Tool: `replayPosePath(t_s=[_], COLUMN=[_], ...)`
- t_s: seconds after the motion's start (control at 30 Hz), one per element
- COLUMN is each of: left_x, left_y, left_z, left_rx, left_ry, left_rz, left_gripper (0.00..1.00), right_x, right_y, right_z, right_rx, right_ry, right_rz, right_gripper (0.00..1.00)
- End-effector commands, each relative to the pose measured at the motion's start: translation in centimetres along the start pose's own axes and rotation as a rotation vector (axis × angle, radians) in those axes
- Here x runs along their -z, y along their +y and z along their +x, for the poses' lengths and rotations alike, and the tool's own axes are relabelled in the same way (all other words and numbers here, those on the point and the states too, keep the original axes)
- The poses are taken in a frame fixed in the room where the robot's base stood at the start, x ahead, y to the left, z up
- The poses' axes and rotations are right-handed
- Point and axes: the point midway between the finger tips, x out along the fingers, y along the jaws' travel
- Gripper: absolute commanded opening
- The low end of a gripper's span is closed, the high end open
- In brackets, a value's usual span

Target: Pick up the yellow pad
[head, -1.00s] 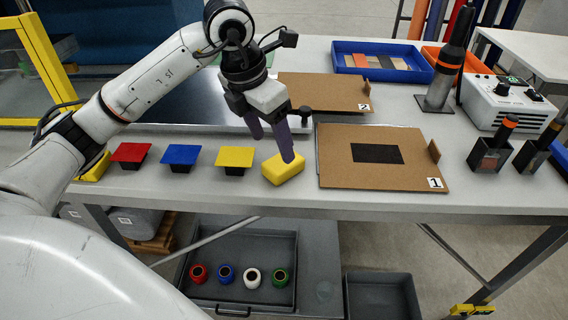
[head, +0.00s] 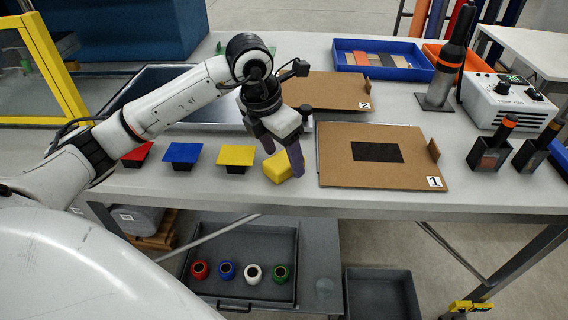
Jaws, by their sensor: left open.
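A yellow block-shaped pad (head: 277,171) lies on the grey table near its front edge, left of the board marked 1. A flat yellow square on a black base (head: 236,155) stands just left of it. My left gripper (head: 283,162) is open over the yellow block, with its purple fingers pointing down. One finger shows at the block's far side and the other in front of its right end, hiding part of it. I cannot tell whether the fingers touch it. My right gripper is not in view.
Blue (head: 182,154) and red (head: 137,153) squares on black bases stand further left. The board marked 1 (head: 335,172) lies close on the right, with board 2 (head: 330,88) behind. A blue tray (head: 385,73), a soldering unit (head: 505,103) and dark holders stand further right.

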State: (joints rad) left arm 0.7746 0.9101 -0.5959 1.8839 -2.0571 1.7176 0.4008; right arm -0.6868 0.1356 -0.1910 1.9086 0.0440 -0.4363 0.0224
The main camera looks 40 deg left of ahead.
Motion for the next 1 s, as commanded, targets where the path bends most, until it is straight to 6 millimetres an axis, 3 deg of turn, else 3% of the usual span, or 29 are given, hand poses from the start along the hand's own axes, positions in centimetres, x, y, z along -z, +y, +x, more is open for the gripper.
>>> replayPosePath(t_s=[0.57,0.8,0.87,1.0], left_x=[0.11,0.11,0.10,0.10], left_y=[0.01,0.02,0.02,0.02], left_z=[0.38,0.38,0.37,0.37], left_rx=[0.000,0.000,0.000,0.000], left_ry=[0.000,0.000,0.000,0.000], left_rz=[0.000,0.000,0.000,0.000], left_gripper=[0.65,0.24,0.18,0.17], right_x=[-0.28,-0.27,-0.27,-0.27], right_y=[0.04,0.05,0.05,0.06], right_z=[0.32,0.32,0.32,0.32], right_rx=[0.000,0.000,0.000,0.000], right_ry=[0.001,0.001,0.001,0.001], right_rz=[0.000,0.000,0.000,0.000], right_gripper=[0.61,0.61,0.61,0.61])
